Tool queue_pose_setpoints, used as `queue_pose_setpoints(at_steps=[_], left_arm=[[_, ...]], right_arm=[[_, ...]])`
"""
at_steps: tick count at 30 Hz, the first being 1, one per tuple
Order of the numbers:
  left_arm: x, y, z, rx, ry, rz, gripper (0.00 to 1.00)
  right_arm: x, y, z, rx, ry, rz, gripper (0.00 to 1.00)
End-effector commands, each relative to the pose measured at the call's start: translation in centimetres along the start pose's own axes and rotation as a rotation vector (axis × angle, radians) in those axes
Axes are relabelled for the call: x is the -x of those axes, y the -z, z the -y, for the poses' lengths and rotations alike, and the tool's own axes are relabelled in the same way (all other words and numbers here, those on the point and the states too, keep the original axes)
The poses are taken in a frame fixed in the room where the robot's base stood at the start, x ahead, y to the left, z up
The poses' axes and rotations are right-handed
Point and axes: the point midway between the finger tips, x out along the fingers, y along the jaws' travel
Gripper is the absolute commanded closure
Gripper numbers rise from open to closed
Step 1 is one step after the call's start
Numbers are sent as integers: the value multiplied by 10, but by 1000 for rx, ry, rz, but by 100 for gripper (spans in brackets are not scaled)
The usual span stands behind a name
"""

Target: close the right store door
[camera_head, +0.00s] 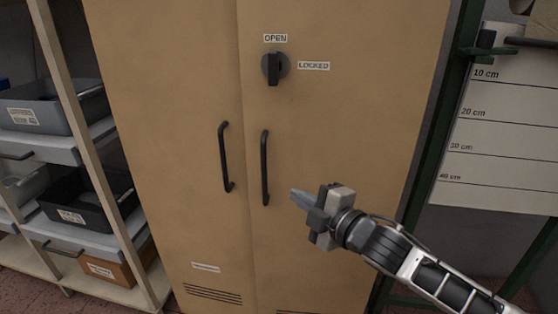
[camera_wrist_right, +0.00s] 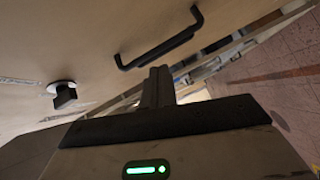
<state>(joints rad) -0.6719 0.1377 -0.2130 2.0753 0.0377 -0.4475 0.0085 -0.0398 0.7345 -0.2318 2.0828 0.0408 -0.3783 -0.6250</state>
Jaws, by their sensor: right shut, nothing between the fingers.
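The right store door (camera_head: 350,120) is a tan panel that looks nearly flush with the left door (camera_head: 165,100); I cannot tell whether a small gap stays at the seam. Its black bar handle (camera_head: 265,168) stands upright near the seam and also shows in the right wrist view (camera_wrist_right: 160,48). The black lock knob (camera_head: 273,68) above it is turned upright, towards the OPEN label. My right gripper (camera_head: 294,196) is shut and empty, in front of the right door, just right of the handle's lower end and seemingly apart from it. My left gripper is out of view.
A shelf rack with a grey bin (camera_head: 40,105) and a black bin (camera_head: 85,208) stands at the left. A green-framed board with height marks (camera_head: 500,130) is at the right. The left door has its own black handle (camera_head: 225,158).

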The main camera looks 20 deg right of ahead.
Motion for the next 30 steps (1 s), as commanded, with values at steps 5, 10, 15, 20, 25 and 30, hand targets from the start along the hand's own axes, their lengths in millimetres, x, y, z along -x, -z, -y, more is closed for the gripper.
queue_pose_setpoints(at_steps=[5, 10, 15, 20, 25, 30], left_arm=[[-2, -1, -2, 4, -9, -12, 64], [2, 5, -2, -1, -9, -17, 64], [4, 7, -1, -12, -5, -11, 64], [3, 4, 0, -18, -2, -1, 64], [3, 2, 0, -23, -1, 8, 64], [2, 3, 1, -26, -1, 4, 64]], right_arm=[[-8, -2, -57, 265, -94, -26, 100], [-24, -1, -66, 287, -104, -26, 100], [-56, 1, -70, 283, -103, -26, 100], [-83, 2, -71, 284, -102, -26, 100], [-101, 2, -71, 283, -100, -26, 100], [-106, 2, -70, 285, -99, -26, 100]])
